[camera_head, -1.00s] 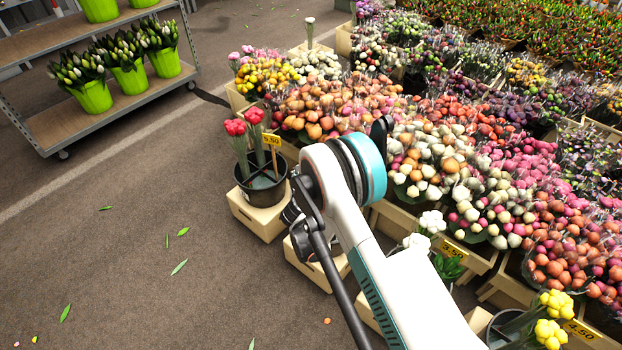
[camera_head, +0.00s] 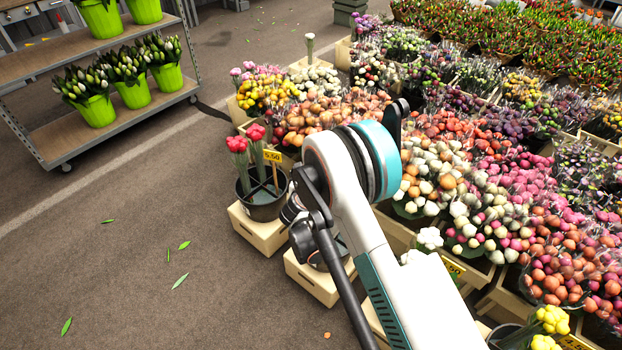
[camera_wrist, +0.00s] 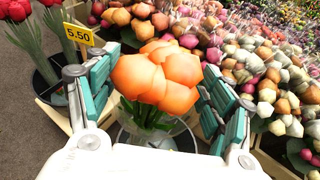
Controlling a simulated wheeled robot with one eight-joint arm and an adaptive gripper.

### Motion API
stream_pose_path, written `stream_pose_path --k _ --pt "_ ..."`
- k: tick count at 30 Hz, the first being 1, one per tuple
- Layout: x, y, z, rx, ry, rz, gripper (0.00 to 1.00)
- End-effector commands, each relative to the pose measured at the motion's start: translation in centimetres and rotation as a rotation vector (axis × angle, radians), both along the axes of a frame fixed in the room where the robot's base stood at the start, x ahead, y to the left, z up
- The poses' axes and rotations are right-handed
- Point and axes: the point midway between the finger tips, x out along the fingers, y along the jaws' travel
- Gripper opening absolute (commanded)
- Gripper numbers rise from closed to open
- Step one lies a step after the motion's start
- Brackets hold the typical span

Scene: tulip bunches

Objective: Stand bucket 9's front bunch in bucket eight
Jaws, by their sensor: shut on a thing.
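My gripper (camera_wrist: 160,84) is in the wrist view, its teal-padded fingers on either side of an orange tulip bunch (camera_wrist: 158,76). It is shut on this bunch, which is upright with its blooms facing the camera. A round bucket (camera_wrist: 183,134) shows below the blooms; I cannot tell whether the stems are inside it or above it. In the head view my arm hides the gripper and the orange bunch. A black bucket (camera_head: 262,211) with red tulips (camera_head: 238,146) stands on a crate at the left end of the row. No bucket numbers are readable.
A price sign (camera_wrist: 78,34) stands by the red tulips. A wooden crate (camera_head: 318,283) sits partly under my arm. White tulips (camera_head: 430,239) and yellow tulips (camera_head: 551,320) are further right. Dense flower displays fill the right.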

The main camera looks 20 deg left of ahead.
Motion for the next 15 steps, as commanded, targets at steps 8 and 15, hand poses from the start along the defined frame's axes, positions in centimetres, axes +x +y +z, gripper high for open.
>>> stream_pose_path --k 8,15 --pt "0.0 0.0 2.8 0.000 0.000 0.000 0.43" --pt "0.0 0.0 4.9 0.000 0.000 0.000 0.43"
